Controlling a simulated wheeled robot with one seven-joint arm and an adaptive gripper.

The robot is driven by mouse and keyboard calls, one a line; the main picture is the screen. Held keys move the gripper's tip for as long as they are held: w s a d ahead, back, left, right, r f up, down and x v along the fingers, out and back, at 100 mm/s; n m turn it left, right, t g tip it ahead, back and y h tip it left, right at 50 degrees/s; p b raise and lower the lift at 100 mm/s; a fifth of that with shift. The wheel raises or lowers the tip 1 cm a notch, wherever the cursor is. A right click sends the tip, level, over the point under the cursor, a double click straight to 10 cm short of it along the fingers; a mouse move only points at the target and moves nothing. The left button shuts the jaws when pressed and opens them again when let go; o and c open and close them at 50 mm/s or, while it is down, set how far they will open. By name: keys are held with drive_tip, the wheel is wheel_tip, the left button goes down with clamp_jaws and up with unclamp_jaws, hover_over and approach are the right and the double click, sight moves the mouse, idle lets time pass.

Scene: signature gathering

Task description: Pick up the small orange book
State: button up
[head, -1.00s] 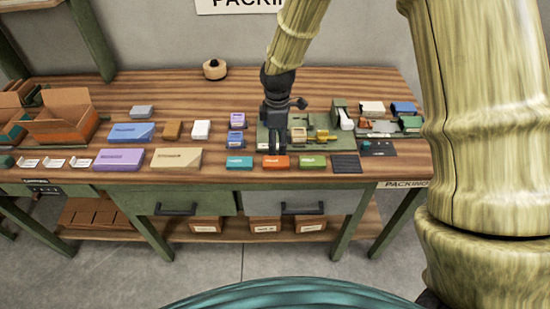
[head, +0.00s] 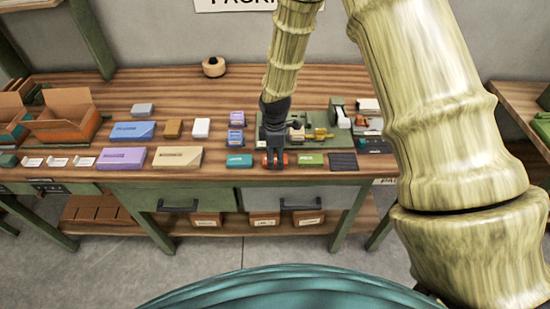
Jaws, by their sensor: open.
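The small orange book (head: 285,159) lies near the front edge of the wooden bench, between a teal book and a green book. Only parts of it show at the sides of my gripper. My gripper (head: 275,162) points down right over the book, with its dark fingers in front of it. The jaws are open. I cannot tell from this view whether the fingers touch the book or how far they reach down beside it.
The teal book (head: 239,160) is close on the left and the green book (head: 310,159) close on the right. A green tray with tools (head: 340,144) stands just behind. Purple (head: 121,158) and tan boxes (head: 177,157) lie further left. The bench's front edge (head: 220,174) is near.

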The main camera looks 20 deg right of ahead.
drive_tip(key=shift+f, duration=0.55)
drive_tip(key=c, duration=1.1)
drive_tip(key=shift+r, duration=0.15)
